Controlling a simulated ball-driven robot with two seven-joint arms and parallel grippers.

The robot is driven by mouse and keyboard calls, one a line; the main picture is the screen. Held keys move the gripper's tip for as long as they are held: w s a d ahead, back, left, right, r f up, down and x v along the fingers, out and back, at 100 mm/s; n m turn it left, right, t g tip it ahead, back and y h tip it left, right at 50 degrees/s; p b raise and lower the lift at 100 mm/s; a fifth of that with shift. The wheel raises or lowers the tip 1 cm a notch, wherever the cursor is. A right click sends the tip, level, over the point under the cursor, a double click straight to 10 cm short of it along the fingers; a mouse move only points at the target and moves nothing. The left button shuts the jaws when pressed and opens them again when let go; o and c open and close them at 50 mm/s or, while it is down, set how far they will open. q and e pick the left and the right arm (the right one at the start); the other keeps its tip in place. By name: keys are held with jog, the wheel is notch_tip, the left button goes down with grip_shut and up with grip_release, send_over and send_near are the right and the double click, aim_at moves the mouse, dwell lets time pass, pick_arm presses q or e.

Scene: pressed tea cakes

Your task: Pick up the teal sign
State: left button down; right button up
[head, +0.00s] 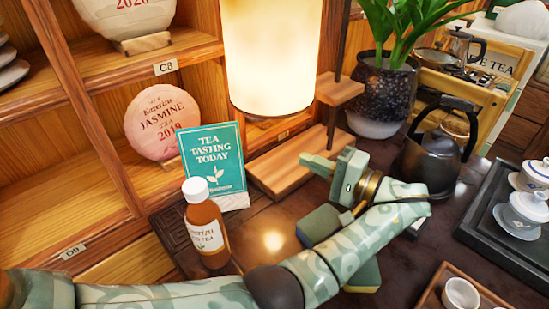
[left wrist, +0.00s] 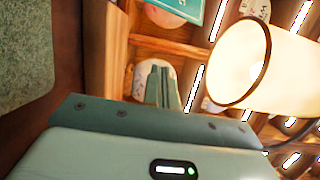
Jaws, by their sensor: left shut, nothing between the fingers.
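The teal sign (head: 212,160), lettered "TEA TASTING TODAY", stands upright on the dark table by the shelf, behind the bottle. A teal panel that looks like the sign shows at the top edge of the left wrist view (left wrist: 215,16), cut off. My left gripper (head: 318,164) is to the right of the sign, apart from it, above the table near the wooden stand. Its fingers are together and empty in the left wrist view (left wrist: 163,86). My right gripper is not in view.
A white-capped tea bottle (head: 205,228) stands close in front of the sign. A lit lamp (head: 270,55) and wooden stand (head: 288,165) are behind. A dark kettle (head: 433,155) and tray (head: 485,228) are right. A grey-green block (head: 318,225) lies by my arm.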

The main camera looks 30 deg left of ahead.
pick_arm(q)
jog(key=a, duration=0.3)
jog(key=a+p, duration=0.1)
jog(key=a, duration=0.2)
jog(key=a+p, duration=0.1)
jog(key=a, duration=0.2)
jog(key=shift+w+a+r, duration=0.2)
jog(key=shift+w+r, duration=0.05)
jog(key=shift+r, duration=0.1)
jog(key=s, duration=0.1)
jog(key=s+a+p, duration=0.1)
jog(key=shift+s+a, duration=0.3)
jog(key=shift+s, duration=0.1)
jog(key=shift+s+a+f, duration=0.1)
jog(key=shift+s+a, duration=0.05)
jog(key=shift+s, duration=0.3)
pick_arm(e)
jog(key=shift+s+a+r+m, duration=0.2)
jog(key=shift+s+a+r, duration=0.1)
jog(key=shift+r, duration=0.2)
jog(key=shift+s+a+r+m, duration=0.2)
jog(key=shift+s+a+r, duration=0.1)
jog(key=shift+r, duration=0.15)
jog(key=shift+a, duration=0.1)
